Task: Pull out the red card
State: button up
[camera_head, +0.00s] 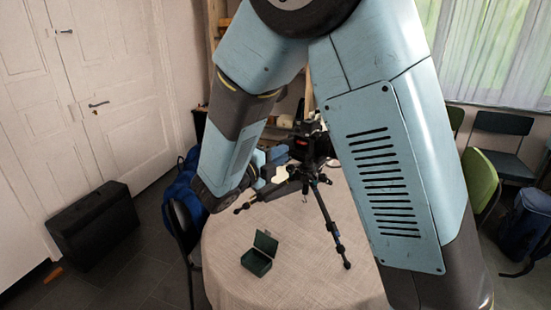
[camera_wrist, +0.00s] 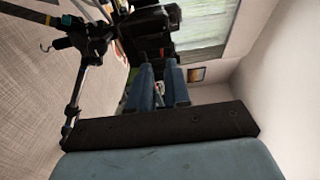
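A black camera-like device (camera_head: 303,147) sits on top of a black tripod (camera_head: 330,215) that stands on the round table (camera_head: 225,285). A small red patch (camera_head: 302,142) shows on the device in the head view; I cannot tell for sure that it is the red card. In the wrist view the device (camera_wrist: 150,38) is just beyond my fingertips, with a faint reddish mark on it. My gripper (camera_wrist: 160,68) points at the device, its two blue fingers apart with a narrow gap between them. I see nothing held between them.
A small dark green box (camera_head: 257,258) with its lid up stands on the tablecloth near the front. The tripod's legs spread over the table below my gripper.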

aim_at(300, 144)
jog(key=shift+x, duration=3.3)
jog(key=shift+c, duration=0.5)
grip_shut()
jog(key=shift+s+a, duration=0.45)
jog(key=shift+s, duration=0.1)
jog(key=shift+v, duration=2.4)
